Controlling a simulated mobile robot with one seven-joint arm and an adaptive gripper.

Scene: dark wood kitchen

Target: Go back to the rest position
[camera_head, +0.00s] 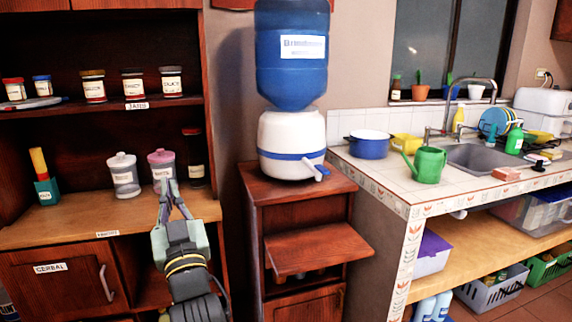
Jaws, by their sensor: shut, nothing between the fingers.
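My gripper (171,190) is in the lower left of the head camera view. It reaches up from the bottom edge, and its fingers are shut with nothing between them. Its fingertips overlap the lower part of a pink-lidded jar (162,160) in the picture. I cannot tell whether they touch it. A clear jar with a pale lid (123,177) stands just to the left on the same wooden counter (60,226).
The shelf above holds several small jars (133,85). A water dispenser (291,145) stands on a wooden cabinet (300,187) to the right. The tiled sink counter (385,180) holds a blue pot (369,147) and a green watering can (428,166). Crates sit below it.

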